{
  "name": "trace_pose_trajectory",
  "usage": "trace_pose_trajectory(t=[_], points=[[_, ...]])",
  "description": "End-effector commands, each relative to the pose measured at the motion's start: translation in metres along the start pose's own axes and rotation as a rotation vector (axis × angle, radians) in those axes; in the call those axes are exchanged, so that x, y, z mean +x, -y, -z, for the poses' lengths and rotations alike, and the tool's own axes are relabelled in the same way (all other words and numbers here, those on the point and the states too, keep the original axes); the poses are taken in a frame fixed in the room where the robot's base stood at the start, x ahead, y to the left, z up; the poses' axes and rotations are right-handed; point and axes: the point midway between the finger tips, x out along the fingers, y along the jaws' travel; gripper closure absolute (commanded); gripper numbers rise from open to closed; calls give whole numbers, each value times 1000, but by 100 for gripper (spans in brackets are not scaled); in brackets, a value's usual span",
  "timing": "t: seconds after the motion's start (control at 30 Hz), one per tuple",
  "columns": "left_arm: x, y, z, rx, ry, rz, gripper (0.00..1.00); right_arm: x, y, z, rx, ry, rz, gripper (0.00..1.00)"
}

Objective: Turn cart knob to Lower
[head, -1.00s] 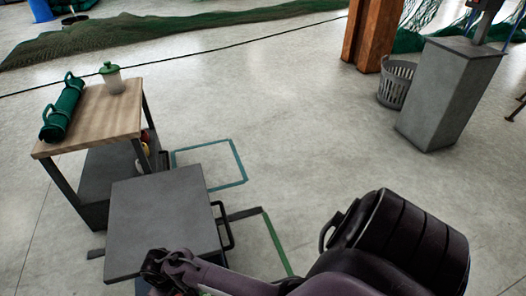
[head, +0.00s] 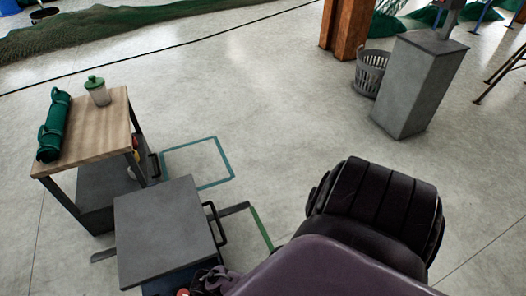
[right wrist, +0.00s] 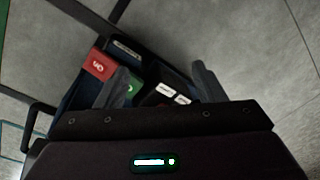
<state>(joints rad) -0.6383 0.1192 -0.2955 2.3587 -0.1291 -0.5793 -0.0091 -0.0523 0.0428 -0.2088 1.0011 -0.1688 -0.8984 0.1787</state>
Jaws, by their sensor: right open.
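The cart (head: 165,228) with a flat dark grey top stands at the lower left in the head view. Its front control panel shows in the right wrist view, with a red block (right wrist: 98,65) bearing a white mark, a small green spot and white labels (right wrist: 174,95) on black. I cannot clearly make out the knob; it may be hidden by my gripper. My right gripper (right wrist: 163,85) is open, with its grey fingers apart in front of the panel. In the head view it is low, beside the cart's near edge, partly hidden by my arm. My left gripper is not in view.
A wooden-topped cart (head: 92,132) holding a green roll (head: 54,125) and a green-lidded jar (head: 97,91) stands behind. A black handle (head: 218,224) sticks out from the near cart's right side. A grey pedestal (head: 420,85) and basket (head: 371,73) stand far right. The middle floor is clear.

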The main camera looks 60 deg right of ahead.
Motion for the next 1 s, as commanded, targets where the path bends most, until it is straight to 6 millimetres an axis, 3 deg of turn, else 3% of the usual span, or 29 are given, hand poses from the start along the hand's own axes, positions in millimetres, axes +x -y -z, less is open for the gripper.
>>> trace_pose_trajectory(t=[0.03, 0.3, 0.8, 1.0], points=[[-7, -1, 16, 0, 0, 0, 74, -8, 0, -12, 1, 2, 0, 37], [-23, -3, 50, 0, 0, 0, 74, -11, -7, -65, 2, -14, -8, 37], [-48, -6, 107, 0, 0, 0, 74, -32, -19, -162, -15, -36, -44, 37], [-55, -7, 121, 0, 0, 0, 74, -41, -22, -190, -25, -44, -58, 37]])
